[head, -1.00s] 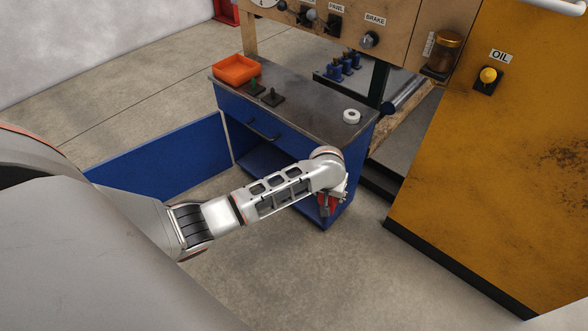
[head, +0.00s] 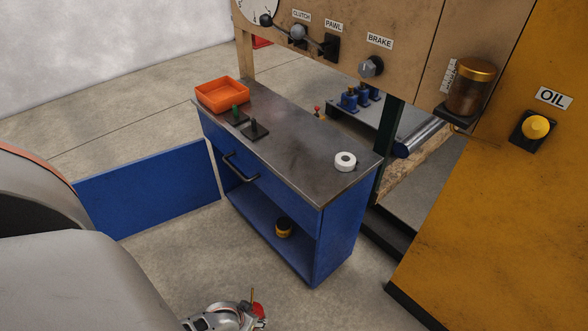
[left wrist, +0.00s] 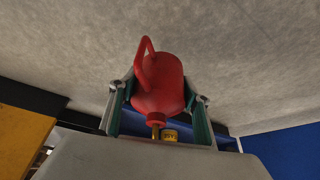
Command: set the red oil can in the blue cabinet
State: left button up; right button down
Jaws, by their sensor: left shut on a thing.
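The red oil can (head: 260,311) shows at the bottom edge of the head view, partly cut off. My left gripper (head: 240,322) is shut on it. In the left wrist view the red oil can (left wrist: 160,84), with its loop handle and brass spout, sits between the two fingers of my left gripper (left wrist: 159,112). The blue cabinet (head: 338,245) stands ahead, beyond the gripper. Its door (head: 147,188) is swung open to the left, and its lower compartment is open below a drawer. The can is outside the cabinet, apart from it. My right gripper is not in view.
A yellow and black tin (head: 284,228) stands on the cabinet's lower shelf. An orange tray (head: 222,95), two small dark stands and a white tape roll (head: 345,161) are on top. A yellow machine panel (head: 490,225) stands at the right. Floor before the cabinet is clear.

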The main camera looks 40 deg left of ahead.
aim_at(307, 255)
jog(key=i+j, duration=0.15)
jog(key=i, duration=0.45)
jog(key=i+j, duration=0.2)
jog(key=j+z, duration=0.05)
jog(key=j, duration=0.05)
